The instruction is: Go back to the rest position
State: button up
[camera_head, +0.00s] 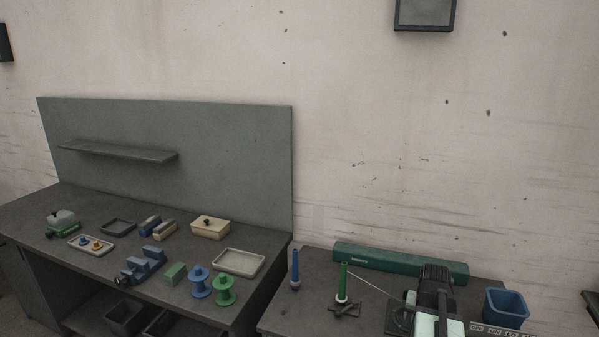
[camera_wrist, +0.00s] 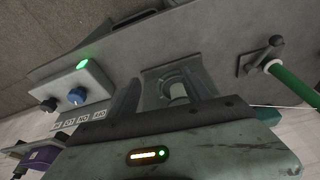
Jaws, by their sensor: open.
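My gripper (camera_wrist: 165,92) shows in the wrist view with its two dark fingers spread apart and nothing held between them. A grey round fitting with a pale centre (camera_wrist: 177,88) shows beyond the fingers; I cannot tell how far it is below them. In the head view my pale arm end (camera_head: 425,325) is low at the right, over the right-hand table, and its fingers cannot be made out clearly. The green cone also shows in the wrist view (camera_wrist: 292,88).
A control box (camera_wrist: 75,92) with a lit green lamp and knobs is close by. The left bench holds a vise (camera_head: 142,266), spools (camera_head: 224,290) and trays (camera_head: 240,262).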

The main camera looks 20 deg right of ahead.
jog(key=w+a+n+g+y, duration=0.2)
jog(key=a+n, duration=0.6)
jog(key=a, duration=3.1)
jog(key=shift+w+a+f+n, duration=0.3)
jog(key=shift+w+f, duration=0.1)
jog(key=shift+w, duration=0.8)
